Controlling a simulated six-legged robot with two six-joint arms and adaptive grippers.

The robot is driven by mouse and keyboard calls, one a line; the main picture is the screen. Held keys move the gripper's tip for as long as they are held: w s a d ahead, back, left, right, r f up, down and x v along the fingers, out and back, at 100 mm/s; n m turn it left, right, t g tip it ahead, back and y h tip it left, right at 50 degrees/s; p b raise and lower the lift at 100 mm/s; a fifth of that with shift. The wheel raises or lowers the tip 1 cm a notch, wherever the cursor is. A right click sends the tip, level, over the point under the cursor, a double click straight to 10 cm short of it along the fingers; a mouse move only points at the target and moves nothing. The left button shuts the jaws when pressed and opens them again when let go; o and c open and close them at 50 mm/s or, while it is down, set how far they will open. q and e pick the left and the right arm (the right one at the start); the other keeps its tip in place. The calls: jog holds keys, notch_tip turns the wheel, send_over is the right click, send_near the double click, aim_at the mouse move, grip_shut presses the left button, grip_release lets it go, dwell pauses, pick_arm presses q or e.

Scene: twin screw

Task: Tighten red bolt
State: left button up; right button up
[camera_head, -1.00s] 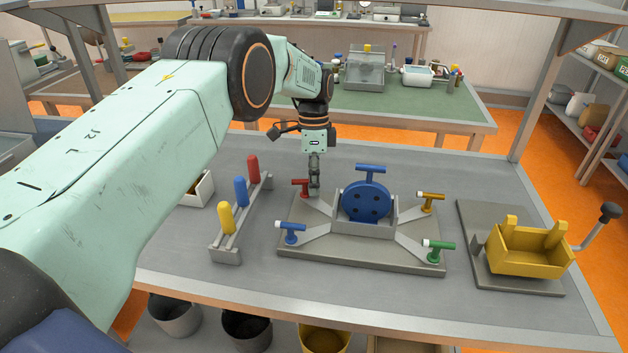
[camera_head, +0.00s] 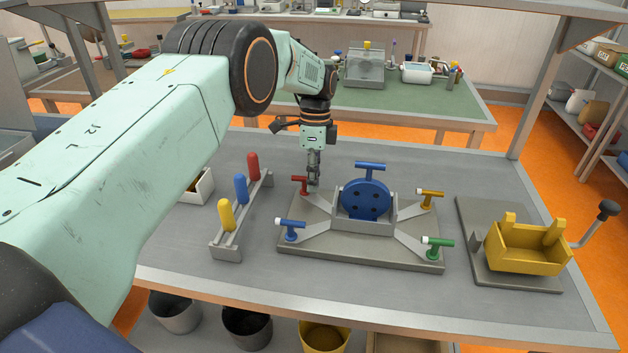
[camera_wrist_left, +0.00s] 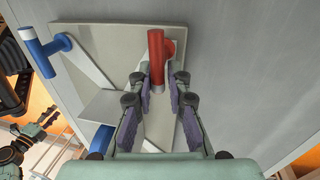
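The red bolt (camera_head: 300,185) is a T-shaped screw at the far left corner of the grey fixture plate (camera_head: 360,255). My left gripper (camera_head: 314,183) points down right beside it and overlaps it in the head view. In the left wrist view, the red bolt (camera_wrist_left: 157,47) shows with its pale end between the two purple-padded fingertips (camera_wrist_left: 159,78). The fingers are close on both sides of it. I cannot tell whether the pads touch it.
Blue (camera_head: 290,229), green (camera_head: 437,246) and yellow (camera_head: 430,200) bolts stand at the other corners, around a blue wheel (camera_head: 365,200). A rack (camera_head: 225,252) with colored handles is to the left. A yellow box (camera_head: 530,255) is to the right.

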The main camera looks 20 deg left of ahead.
pick_arm(q)
jog(key=o, duration=0.3)
jog(key=shift+o, duration=0.3)
jog(key=shift+s, duration=0.1)
notch_tip(320, 180, up, 12)
jog(key=w, duration=0.2)
jog(key=shift+w+a+f, duration=0.15)
jog(key=shift+a, duration=0.15)
